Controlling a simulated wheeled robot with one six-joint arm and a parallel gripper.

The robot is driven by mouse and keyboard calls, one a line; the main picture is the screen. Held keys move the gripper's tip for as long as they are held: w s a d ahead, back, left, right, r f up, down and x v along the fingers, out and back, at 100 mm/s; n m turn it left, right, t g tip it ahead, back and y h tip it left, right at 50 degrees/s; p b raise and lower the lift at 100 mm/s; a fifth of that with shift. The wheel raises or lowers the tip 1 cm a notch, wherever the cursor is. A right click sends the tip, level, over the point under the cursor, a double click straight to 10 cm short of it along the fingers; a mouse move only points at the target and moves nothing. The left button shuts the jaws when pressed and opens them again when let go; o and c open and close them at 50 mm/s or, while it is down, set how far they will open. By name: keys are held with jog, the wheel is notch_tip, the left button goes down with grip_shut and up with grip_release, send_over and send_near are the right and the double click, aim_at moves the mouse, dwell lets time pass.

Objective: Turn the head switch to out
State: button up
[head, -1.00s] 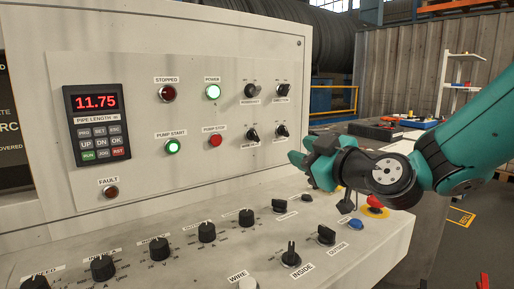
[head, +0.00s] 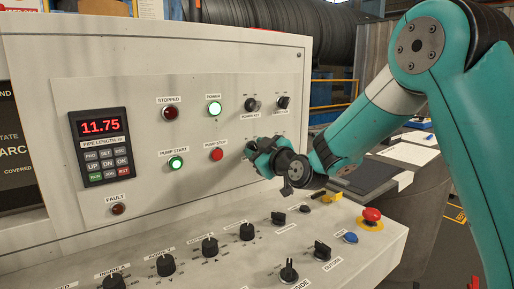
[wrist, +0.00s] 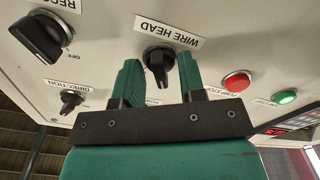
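The head switch is a black knob (wrist: 159,60) on the white upright panel, under an upside-down "WIRE HEAD" label in the wrist view. Its pointer aims down in that picture; its position marks are hidden or unreadable. My gripper (wrist: 161,82) is open, with one green finger on each side of the knob. I cannot tell whether the fingers touch it. In the head view my gripper (head: 258,152) is at the panel's lower right and hides the knob.
A direction knob (wrist: 71,101) and a larger black knob (wrist: 42,37) are nearby. A red pump stop button (wrist: 237,81) and green button (wrist: 285,97) lie on the other side. The sloped console (head: 215,270) below carries several knobs and a red emergency button (head: 371,214).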

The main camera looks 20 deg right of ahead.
jog(key=c, duration=0.6)
jog(key=shift+o, duration=0.2)
jog(key=shift+m, duration=0.4)
jog(key=m+b, duration=0.1)
jog(key=m, duration=1)
dwell(0.4)
jog(key=o, duration=0.6)
jog(key=shift+c, duration=0.2)
